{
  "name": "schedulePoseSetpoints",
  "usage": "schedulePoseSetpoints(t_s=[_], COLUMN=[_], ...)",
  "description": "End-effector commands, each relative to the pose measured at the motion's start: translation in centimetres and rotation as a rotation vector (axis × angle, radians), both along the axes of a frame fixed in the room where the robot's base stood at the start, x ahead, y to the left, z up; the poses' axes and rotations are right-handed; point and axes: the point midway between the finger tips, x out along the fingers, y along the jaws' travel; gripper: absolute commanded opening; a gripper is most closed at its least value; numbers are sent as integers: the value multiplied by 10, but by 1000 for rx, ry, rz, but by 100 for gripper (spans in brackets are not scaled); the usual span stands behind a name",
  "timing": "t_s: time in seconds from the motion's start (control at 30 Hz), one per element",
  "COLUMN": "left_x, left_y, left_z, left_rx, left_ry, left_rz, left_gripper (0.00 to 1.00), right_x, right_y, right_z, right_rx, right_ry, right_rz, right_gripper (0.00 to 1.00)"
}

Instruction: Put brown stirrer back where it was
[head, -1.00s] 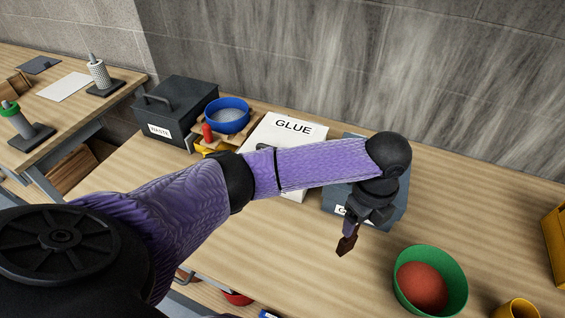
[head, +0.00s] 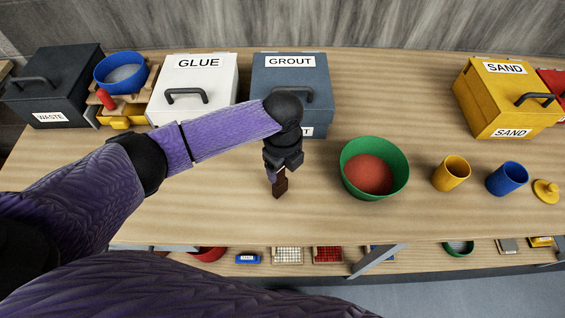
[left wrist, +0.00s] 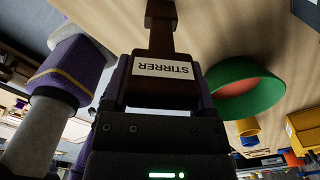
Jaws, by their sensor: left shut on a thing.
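The brown stirrer (head: 280,187) is held in my left gripper (head: 279,172), above the table in front of the grout box in the head view. In the left wrist view the stirrer (left wrist: 161,40) lies between the fingers, with a white label reading STIRRER. The gripper is shut on it. The green bowl (head: 396,160) with reddish contents stands just right of the stirrer, apart from it. It also shows in the left wrist view (left wrist: 240,75). My right gripper is not in view.
Along the back stand a black waste box (head: 50,90), a white glue box (head: 196,110) and a blue-grey grout box (head: 318,95). A yellow cup (head: 451,174), a blue cup (head: 507,179) and a yellow sand box (head: 490,105) stand right. The front left tabletop is clear.

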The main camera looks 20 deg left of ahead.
Motion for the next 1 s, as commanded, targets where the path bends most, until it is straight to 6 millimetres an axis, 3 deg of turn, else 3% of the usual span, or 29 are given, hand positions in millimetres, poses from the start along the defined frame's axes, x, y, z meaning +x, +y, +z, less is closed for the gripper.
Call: schedulePoseSetpoints(t_s=[0.03, 0.13, 0.17, 0.43, 0.8, 1.0], left_x=[0, 0, 0, 0, 1, 0], left_y=[0, 0, 0, 0, 0, 0], left_z=[-1, -1, -1, 8, 104, 123], left_rx=[0, 0, 0, -1, 0, -1], left_ry=[0, 0, 0, -2, -4, 0], left_rz=[0, 0, 0, 0, 0, 1], left_gripper=[77, 98, 100, 100, 100, 100], right_x=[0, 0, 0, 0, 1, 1], right_y=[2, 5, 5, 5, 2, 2], right_z=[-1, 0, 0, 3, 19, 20], right_rx=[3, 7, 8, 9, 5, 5], right_ry=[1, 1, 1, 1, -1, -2], right_rz=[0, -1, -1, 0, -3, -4], right_gripper=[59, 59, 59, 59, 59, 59])
